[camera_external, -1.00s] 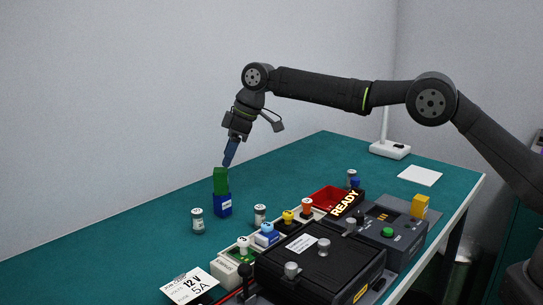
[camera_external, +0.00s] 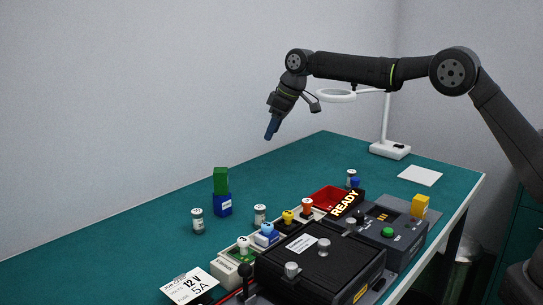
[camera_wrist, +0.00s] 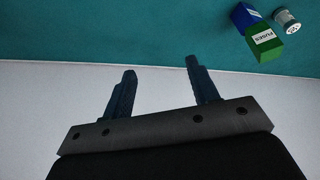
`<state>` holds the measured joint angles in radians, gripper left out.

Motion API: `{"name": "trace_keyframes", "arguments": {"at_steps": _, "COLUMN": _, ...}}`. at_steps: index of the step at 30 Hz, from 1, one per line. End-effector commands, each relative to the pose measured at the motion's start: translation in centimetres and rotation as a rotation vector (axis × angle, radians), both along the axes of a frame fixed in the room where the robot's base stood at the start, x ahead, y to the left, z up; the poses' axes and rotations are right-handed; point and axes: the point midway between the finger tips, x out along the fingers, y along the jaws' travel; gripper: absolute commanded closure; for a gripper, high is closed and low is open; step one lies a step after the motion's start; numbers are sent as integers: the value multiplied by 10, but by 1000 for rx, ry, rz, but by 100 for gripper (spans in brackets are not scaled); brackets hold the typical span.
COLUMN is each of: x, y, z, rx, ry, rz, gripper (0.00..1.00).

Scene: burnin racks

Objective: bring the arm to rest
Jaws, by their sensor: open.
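My gripper (camera_external: 270,133) hangs in the air above the far part of the green table (camera_external: 120,240), with its fingers pointing down and left. In the wrist view my gripper (camera_wrist: 158,75) has its two blue fingers apart with nothing between them. A green block (camera_external: 220,181) sits on a blue block (camera_external: 222,205), to the left of and below my gripper. In the wrist view the green block (camera_wrist: 265,44), labelled FUSES, and the blue block (camera_wrist: 243,16) lie at the top right, apart from the fingers.
Small canisters (camera_external: 197,221) stand near the blocks. A black tester box (camera_external: 315,262), a READY sign (camera_external: 345,203), a red bin (camera_external: 330,196) and a grey unit (camera_external: 385,232) crowd the front. A magnifier lamp (camera_external: 388,150) stands behind, its ring near my arm. The table's left is mostly clear.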

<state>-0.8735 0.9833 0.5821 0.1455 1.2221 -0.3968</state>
Motion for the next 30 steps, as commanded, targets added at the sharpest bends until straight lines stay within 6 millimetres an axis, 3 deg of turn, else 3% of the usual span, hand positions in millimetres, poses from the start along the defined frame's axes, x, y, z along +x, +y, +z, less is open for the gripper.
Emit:
{"name": "trace_keyframes", "arguments": {"at_steps": 19, "x": 93, "y": -79, "z": -41, "rx": 9, "ry": -7, "rz": -407, "gripper": 46}}
{"name": "trace_keyframes", "arguments": {"at_steps": 30, "x": 69, "y": -12, "z": -80, "rx": 9, "ry": -6, "rz": -396, "gripper": 46}}
